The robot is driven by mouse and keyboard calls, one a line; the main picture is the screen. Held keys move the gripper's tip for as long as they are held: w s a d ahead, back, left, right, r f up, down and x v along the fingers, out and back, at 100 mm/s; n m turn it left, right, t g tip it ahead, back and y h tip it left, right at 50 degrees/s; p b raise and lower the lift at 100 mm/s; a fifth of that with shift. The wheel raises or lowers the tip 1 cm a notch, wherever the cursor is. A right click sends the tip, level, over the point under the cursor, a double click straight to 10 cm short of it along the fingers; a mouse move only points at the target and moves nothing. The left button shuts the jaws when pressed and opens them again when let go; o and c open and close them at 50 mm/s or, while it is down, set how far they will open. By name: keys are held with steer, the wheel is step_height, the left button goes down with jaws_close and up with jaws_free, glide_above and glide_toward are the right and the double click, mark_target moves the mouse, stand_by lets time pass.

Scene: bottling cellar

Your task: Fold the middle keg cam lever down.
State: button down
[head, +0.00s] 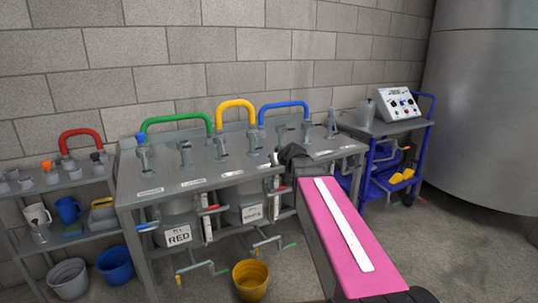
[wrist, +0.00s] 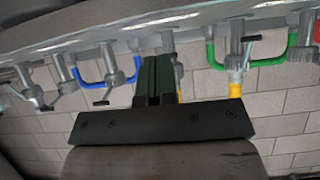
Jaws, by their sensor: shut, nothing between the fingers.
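In the head view, a keg with a white label (head: 252,213) stands under the steel bench, right of the keg labelled RED (head: 178,235). Red-tipped handles (head: 213,208) show near these kegs; I cannot tell which part is the middle keg's cam lever. My gripper (head: 290,153) is over the bench's right part, partly hidden by my arm. In the wrist view its dark fingers (wrist: 152,70) are together and empty, and the picture is upside down. Small black-handled levers on metal posts (wrist: 100,103) show there, apart from the fingers.
Green (head: 175,120), yellow (head: 235,105) and blue (head: 285,108) hoses arch above the bench (head: 160,185). A yellow bucket (head: 250,280) stands on the floor in front. A side shelf (head: 75,183) is left, a blue cart (head: 390,150) and a large tank (head: 490,100) right.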

step_height(320, 180, up, 9)
steer(key=w+d+m+g, duration=0.1)
steer(key=w+m+g, duration=0.15)
steer(key=m, duration=1.35)
steer(key=x, duration=1)
steer(key=shift+w+f, duration=0.1)
steer(key=shift+w, duration=0.15)
steer(key=shift+w+a, duration=0.35)
steer(key=shift+w, duration=0.15)
steer(key=shift+w+a, duration=0.3)
steer(key=shift+w, duration=0.25)
steer(key=shift+w+a, duration=0.4)
steer(key=shift+w, duration=0.15)
